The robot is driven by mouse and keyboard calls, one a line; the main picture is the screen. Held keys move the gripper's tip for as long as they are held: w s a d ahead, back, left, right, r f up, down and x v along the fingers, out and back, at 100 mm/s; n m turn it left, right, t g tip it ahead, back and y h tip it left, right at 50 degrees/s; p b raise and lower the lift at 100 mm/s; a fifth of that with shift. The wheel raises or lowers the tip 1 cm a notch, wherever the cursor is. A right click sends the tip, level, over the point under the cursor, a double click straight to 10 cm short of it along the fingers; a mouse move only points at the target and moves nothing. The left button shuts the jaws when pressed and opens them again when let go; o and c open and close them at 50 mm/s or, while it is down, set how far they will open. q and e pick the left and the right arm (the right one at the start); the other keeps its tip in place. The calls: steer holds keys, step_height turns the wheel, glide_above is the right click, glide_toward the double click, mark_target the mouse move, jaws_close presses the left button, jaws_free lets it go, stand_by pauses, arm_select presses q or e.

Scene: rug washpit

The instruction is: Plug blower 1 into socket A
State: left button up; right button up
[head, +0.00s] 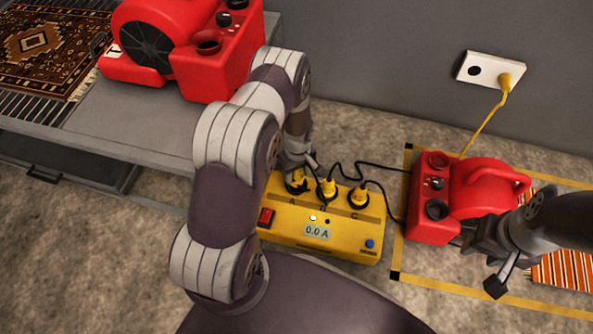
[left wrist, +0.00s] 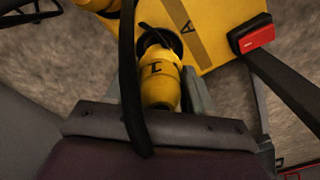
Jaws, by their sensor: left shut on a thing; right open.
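The yellow power box (head: 345,241) sits on the floor with sockets A, B and C along its back; its display reads 0.0 A. My left gripper (head: 298,172) is shut on a yellow plug (head: 297,187) at socket A. In the left wrist view this plug (left wrist: 161,84) is marked 1, and its front end is at a dark opening beside the letter A (left wrist: 187,27). I cannot tell whether it is fully seated. A red blower (head: 145,45) with a white label stands on the grey table. My right gripper (head: 494,268) is open, beside the second red blower.
Yellow plugs stand at B (head: 327,188) and C (head: 358,198), with black cords running right. The second red blower (head: 487,190) stands inside yellow floor tape near a striped rug (head: 565,272). A yellow cord runs from the wall outlet (head: 490,70). A black cord crosses the left wrist view (left wrist: 128,75).

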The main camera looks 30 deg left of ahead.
mark_target(297, 178)
arm_select(q)
steer(key=shift+f+b, duration=1.25)
steer(key=shift+f, duration=0.6)
steer(key=o, duration=1.2)
step_height(297, 178, up, 12)
steer(key=p, duration=0.7)
steer(key=shift+w+p, duration=0.1)
steer(key=shift+p, duration=0.2)
steer(key=shift+r, duration=0.45)
